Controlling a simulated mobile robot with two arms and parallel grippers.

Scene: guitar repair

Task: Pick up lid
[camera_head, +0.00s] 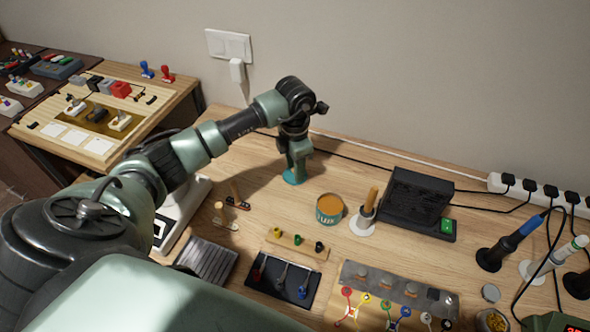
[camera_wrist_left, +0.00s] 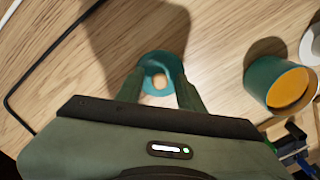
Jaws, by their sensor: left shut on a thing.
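The lid (camera_head: 292,178) is a teal, round piece at the back of the wooden table, below my left gripper (camera_head: 296,170). In the left wrist view the lid (camera_wrist_left: 161,60) shows as a teal ring shape between the fingertips of my left gripper (camera_wrist_left: 160,78). The fingers are shut on it, and it is at or very near the table top; I cannot tell if it touches. An open teal tin (camera_head: 329,209) with an orange-brown top surface stands to the right of the lid, and it also shows in the left wrist view (camera_wrist_left: 278,85). My right gripper is not in view.
A brush in a white holder (camera_head: 363,222) and a black box (camera_head: 417,200) stand right of the tin. A small rack (camera_head: 297,245) and black tray (camera_head: 284,281) lie in front. A dark cable runs behind the lid. Bare table lies between lid and tin.

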